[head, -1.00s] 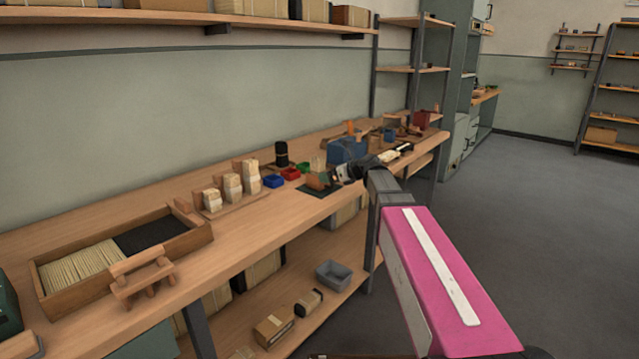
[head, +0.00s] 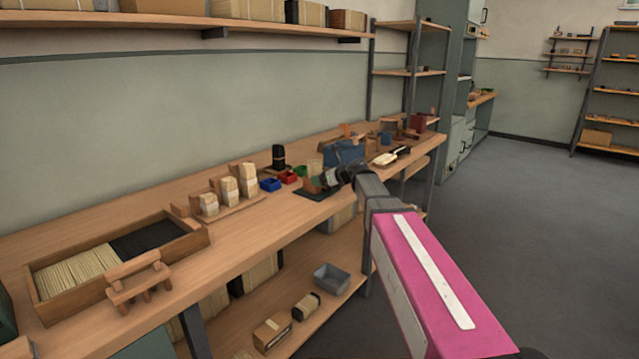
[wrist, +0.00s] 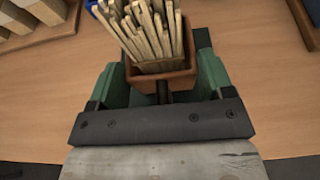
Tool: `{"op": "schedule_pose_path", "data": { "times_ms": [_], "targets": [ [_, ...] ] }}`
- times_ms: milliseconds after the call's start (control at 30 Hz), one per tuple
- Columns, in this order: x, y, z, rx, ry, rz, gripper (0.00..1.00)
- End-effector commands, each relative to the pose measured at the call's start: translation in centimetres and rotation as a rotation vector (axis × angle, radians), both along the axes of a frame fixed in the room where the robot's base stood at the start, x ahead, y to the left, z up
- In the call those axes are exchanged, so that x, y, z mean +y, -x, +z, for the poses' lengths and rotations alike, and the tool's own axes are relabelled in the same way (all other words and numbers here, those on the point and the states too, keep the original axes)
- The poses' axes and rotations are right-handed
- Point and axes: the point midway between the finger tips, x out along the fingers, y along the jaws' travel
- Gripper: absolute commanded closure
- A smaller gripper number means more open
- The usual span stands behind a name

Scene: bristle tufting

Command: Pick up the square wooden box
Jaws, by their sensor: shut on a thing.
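The square wooden box (wrist: 163,84) is reddish brown and open at the top. It is filled with several pale wooden sticks (wrist: 148,35) that stand up out of it. My gripper (wrist: 165,72) has its green fingers on both sides of the box and is shut on it. In the head view my gripper (head: 328,179) reaches the box (head: 312,184) from the right, over a dark mat (head: 320,194) on the workbench. The gripper hides part of the box there. I cannot tell whether the box is clear of the mat.
Small blue (head: 270,185) and red (head: 288,177) bins stand left of the box on the workbench (head: 240,235). A black cylinder (head: 279,157) stands behind them. A larger blue bin (head: 344,153) is behind my gripper. Stacked blocks (head: 228,189) are further left.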

Motion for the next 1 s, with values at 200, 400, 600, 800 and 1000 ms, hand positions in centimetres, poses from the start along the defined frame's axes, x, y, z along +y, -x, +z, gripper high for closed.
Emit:
{"op": "schedule_pose_path", "data": {
  "times_ms": [200, 400, 600, 800, 1000],
  "targets": [
    [0.0, 0.0, 0.9, -0.001, 0.000, 0.000, 0.53],
    [0.0, 0.0, 2.6, -0.001, 0.000, 0.000, 0.53],
    [0.3, 0.4, 4.3, -0.001, 0.000, 0.000, 0.53],
    [2.0, 2.3, 5.8, -0.002, -0.001, 0.001, 0.53],
    [4.5, 4.8, 7.9, -0.002, -0.001, 0.002, 0.53]
  ]
}}
